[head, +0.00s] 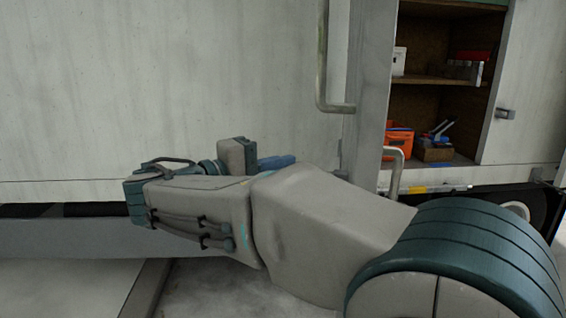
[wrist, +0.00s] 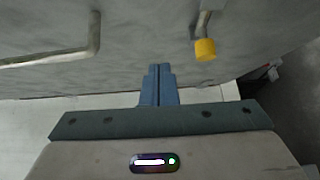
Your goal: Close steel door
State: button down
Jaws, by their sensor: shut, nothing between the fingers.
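A steel door (head: 370,90) stands open and is seen nearly edge-on in the head view, beside an open truck compartment. A bent metal bar handle (head: 322,60) runs down along the truck's pale side wall left of it. A smaller curved handle (head: 397,172) shows near the door's foot. My gripper (head: 277,162) is in front of the pale wall, left of the door, its blue fingers partly hidden by my arm. In the wrist view, the blue fingers (wrist: 158,84) are together and empty. They point at a grey metal surface (wrist: 150,55). Contact cannot be told.
The compartment has wooden shelves (head: 430,82) with an orange container (head: 397,143) and a small box of tools (head: 434,150). The wrist view shows a metal bar (wrist: 60,58) at left and a yellow-tipped fitting (wrist: 205,49) at right. A latch (head: 505,114) sits right of the opening.

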jog(key=w+d, duration=0.2)
jog(key=d, duration=0.8)
jog(key=shift+w+d+p, duration=0.15)
jog(key=shift+p, duration=0.15)
jog(key=shift+d, duration=0.15)
